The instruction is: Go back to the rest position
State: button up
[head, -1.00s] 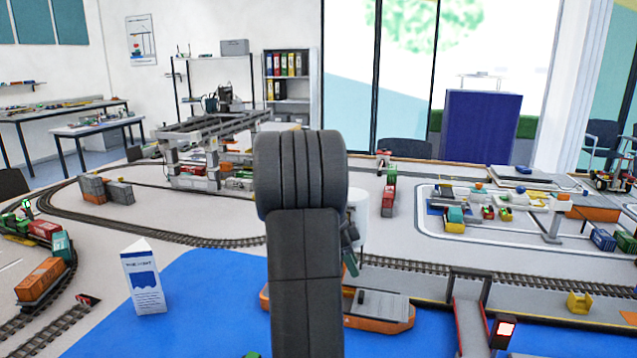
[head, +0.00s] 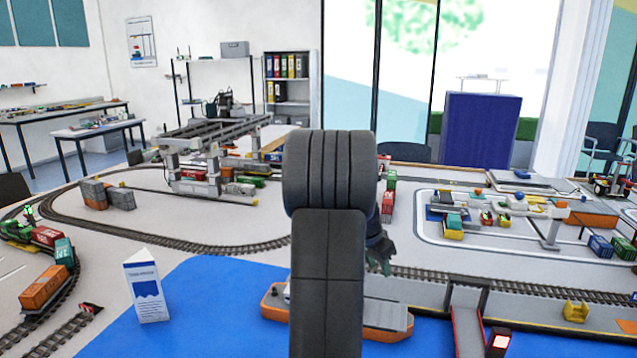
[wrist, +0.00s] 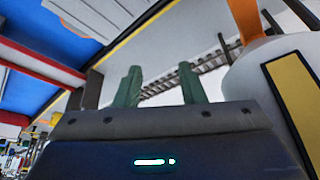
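My gripper (head: 380,258) shows in the head view just right of my dark arm, above the pale quay edge and the orange-hulled boat. Much of it is hidden behind the arm. In the wrist view its two green fingers (wrist: 159,88) stand apart with nothing between them, so it is open and empty. The fingers appear clear of the track behind them.
The orange-hulled boat (head: 392,316) lies on the blue water, partly hidden by my arm. A white folded card (head: 147,287) stands at left. A grey gantry crane (head: 212,150) spans the track behind. A small yellow piece (head: 575,311) sits at right.

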jog(key=w+d+n+t+y+p, duration=0.1)
jog(key=w+d+n+y+p, duration=0.1)
jog(key=w+n+p, duration=0.3)
jog(key=shift+w+d+n+p, duration=0.3)
jog(key=shift+d+n+p, duration=0.55)
jog(key=shift+n+p, duration=0.2)
jog(key=shift+s, duration=0.1)
